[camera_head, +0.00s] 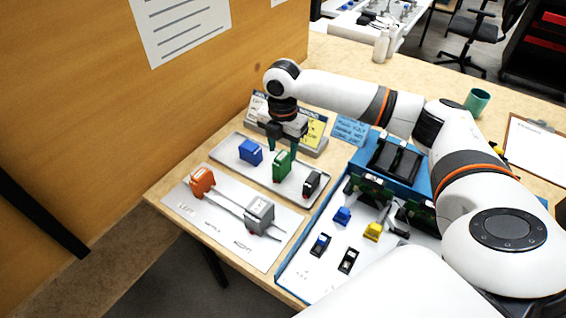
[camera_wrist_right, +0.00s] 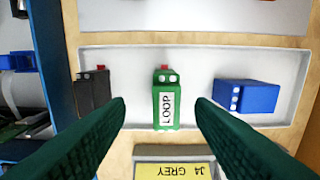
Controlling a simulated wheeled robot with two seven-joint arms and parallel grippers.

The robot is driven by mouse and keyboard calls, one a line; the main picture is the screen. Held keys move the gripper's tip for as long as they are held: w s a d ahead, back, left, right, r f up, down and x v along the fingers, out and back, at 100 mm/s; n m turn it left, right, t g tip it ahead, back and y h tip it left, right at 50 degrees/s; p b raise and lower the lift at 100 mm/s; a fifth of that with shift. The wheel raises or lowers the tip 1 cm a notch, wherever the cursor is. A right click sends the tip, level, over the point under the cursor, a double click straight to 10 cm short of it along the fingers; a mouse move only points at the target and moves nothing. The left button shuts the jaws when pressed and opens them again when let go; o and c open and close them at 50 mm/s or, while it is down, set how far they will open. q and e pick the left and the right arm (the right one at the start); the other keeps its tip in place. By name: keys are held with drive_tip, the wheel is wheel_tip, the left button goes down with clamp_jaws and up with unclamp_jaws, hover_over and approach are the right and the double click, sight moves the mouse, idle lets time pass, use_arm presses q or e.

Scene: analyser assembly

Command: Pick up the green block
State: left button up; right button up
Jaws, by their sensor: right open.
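The green block (camera_head: 281,166) stands in the middle of the grey tray (camera_head: 229,144) between a blue block (camera_head: 250,152) and a black block (camera_head: 312,182). In the right wrist view the green block (camera_wrist_right: 166,104) carries a white label reading LOOP and a red part at its far end. My right gripper (camera_head: 283,146) is above the tray by the green block. Its two dark green fingers (camera_wrist_right: 160,118) are spread, with the green block between and beyond them and a gap on each side. My left gripper is not in view.
A white board (camera_head: 215,228) with an orange block (camera_head: 202,181) and a grey block (camera_head: 260,213) on a rail lies in front of the tray. A sign holder (camera_head: 314,133) stands behind it. A blue-edged tray (camera_head: 300,262) with several parts is to the right.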

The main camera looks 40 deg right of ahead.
sight(282, 158)
drive_tip(key=f, duration=0.7)
drive_tip(key=shift+w+d+f, duration=0.15)
drive_tip(key=shift+w+d, duration=0.05)
drive_tip(key=shift+w, duration=0.2)
clamp_jaws()
